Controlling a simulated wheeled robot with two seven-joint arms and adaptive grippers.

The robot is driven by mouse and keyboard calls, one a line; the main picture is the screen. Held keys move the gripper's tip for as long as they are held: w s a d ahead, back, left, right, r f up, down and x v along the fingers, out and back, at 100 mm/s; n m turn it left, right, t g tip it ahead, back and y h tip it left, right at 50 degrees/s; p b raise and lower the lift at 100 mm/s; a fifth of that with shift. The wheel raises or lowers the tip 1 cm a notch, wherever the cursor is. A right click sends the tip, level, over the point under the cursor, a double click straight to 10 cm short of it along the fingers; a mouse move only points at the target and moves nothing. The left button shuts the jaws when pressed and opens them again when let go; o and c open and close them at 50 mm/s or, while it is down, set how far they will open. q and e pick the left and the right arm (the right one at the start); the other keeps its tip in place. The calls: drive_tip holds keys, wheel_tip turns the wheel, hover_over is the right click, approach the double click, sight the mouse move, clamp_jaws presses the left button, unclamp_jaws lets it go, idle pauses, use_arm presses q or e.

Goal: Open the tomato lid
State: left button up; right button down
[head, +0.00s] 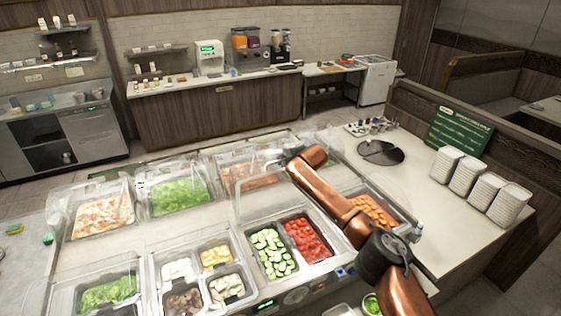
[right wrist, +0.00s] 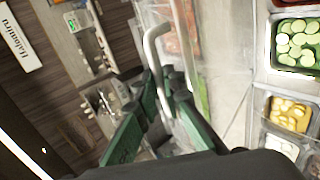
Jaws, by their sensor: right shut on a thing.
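Red tomatoes (head: 307,239) lie in the front well beside sliced cucumber (head: 272,255); both are exposed from above in the head view. A clear lid (head: 250,205) seems to stand raised behind this well, but its edges are hard to make out. My right arm reaches over from the lower right. In the right wrist view my right gripper (right wrist: 165,88) has its green fingers shut on a pale bent handle (right wrist: 152,48). The handle seems to belong to the clear lid. In the head view the fingers are hard to see behind my arm. My left gripper is not in view.
Nearby wells hold lettuce (head: 180,197), carrots (head: 370,211) partly behind my arm, and four-part toppings (head: 215,256) under clear covers. Stacked white bowls (head: 485,190) and a dark round plate (head: 380,153) stand on the right counter.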

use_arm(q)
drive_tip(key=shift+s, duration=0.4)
use_arm(e)
drive_tip(key=shift+w+d+r, duration=0.1)
drive_tip(key=shift+w+r, duration=0.05)
drive_tip(key=shift+r, duration=0.15)
drive_tip(key=c, duration=2.3)
unclamp_jaws()
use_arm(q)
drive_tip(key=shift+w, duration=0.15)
use_arm(e)
drive_tip(key=shift+s+f, duration=0.1)
drive_tip(key=shift+s, duration=0.15)
drive_tip(key=v, duration=1.2)
